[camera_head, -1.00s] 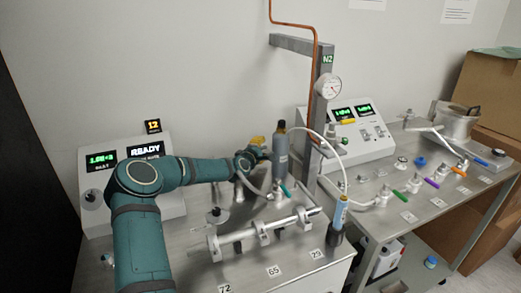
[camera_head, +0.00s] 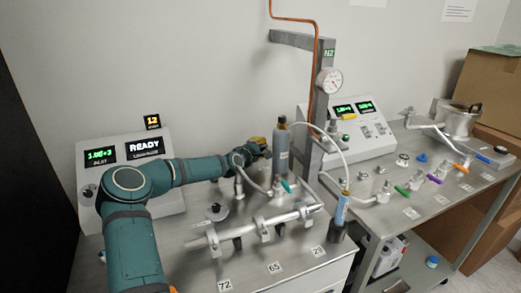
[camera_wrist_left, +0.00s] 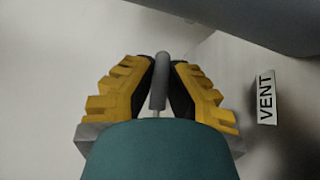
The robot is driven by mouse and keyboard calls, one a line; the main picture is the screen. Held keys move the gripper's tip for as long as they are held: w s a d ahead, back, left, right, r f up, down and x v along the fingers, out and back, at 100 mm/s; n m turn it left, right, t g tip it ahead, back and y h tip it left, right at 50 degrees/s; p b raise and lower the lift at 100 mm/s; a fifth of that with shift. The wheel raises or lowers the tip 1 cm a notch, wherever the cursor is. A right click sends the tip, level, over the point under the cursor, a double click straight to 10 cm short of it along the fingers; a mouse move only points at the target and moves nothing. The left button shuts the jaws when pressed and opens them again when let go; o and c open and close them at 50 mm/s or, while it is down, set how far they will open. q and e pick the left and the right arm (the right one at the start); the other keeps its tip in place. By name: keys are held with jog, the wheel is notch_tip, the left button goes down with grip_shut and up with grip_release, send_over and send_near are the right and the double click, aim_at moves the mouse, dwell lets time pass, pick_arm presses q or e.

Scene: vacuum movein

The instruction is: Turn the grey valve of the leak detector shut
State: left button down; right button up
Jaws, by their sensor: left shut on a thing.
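The leak detector is the light console (camera_head: 150,172) at the left, with lit green figures and READY on its screens. My left gripper (camera_head: 258,146) is at the back of the left bench, left of the upright grey cylinder. In the left wrist view the two yellow fingers with black pads (camera_wrist_left: 160,85) are shut on a slim grey handle (camera_wrist_left: 159,75), which I take for the grey valve's. The handle stands between the pads. In the head view the gripper hides the valve, so its turn angle cannot be told. My right gripper is not in view.
A VENT label (camera_wrist_left: 265,97) is right of the fingers. The grey cylinder (camera_head: 281,150) and a white hose (camera_head: 335,145) stand close by. A metal tube on clamps (camera_head: 255,230) lies in front. The right bench holds several coloured-handled valves.

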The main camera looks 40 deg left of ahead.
pick_arm(q)
jog(key=shift+d+r, duration=0.1)
jog(key=c, duration=1)
grip_release()
jog(key=shift+w, duration=0.1)
jog(key=shift+s, duration=0.55)
jog(key=v, duration=1.1)
